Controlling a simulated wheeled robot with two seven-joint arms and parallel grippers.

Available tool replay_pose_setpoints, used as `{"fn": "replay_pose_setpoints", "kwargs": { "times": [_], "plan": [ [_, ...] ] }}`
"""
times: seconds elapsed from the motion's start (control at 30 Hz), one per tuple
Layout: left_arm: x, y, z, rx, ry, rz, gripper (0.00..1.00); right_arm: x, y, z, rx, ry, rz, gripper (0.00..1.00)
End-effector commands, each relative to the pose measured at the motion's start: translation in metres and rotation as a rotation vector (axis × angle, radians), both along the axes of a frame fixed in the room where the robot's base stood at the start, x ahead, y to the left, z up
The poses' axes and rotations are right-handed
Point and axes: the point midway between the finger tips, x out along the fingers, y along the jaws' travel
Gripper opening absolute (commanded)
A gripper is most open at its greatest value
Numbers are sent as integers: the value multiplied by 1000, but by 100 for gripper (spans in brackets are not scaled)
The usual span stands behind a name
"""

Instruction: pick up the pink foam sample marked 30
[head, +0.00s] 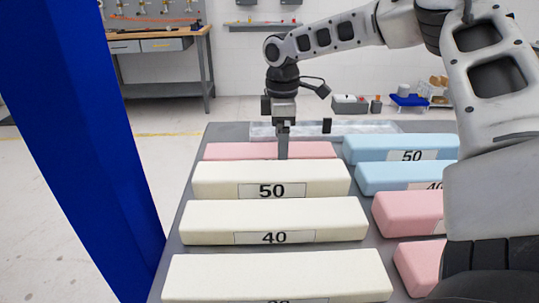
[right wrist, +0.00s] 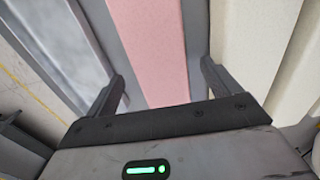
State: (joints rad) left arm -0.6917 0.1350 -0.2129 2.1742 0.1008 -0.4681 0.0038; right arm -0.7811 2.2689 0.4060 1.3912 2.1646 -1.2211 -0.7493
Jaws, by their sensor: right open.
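A pink foam block (head: 234,151) lies at the back of the left column, partly hidden behind the cream block marked 50; its label is not visible. In the right wrist view the pink block (right wrist: 149,45) runs between the two fingers. My right gripper (head: 284,142) reaches down over it in the head view, one finger showing in front of the pink. In the right wrist view my right gripper (right wrist: 164,82) is open, with a finger on each side of the block and gaps beside it. My left gripper is not in view.
Cream blocks marked 50 (head: 225,179) and 40 (head: 222,221) lie nearer, with another cream block (head: 275,275) at the front. Blue blocks (head: 370,150) and pink blocks (head: 402,213) fill the right column. A grey tray (head: 375,127) lies behind the blocks.

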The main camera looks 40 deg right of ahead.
Motion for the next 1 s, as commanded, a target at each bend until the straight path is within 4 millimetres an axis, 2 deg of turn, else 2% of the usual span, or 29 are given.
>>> {"fn": "replay_pose_setpoints", "kwargs": {
  "times": [0.13,0.37,0.4,0.57,1.0],
  "plan": [
    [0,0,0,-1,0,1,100,-1,0,-16,1,1,1,89],
    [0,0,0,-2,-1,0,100,0,0,-18,1,-1,1,89],
    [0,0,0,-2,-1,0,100,0,0,-18,1,-1,1,86],
    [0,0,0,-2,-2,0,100,0,0,-18,1,-1,1,42],
    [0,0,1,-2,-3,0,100,0,0,-12,1,-3,1,41]
  ]
}}
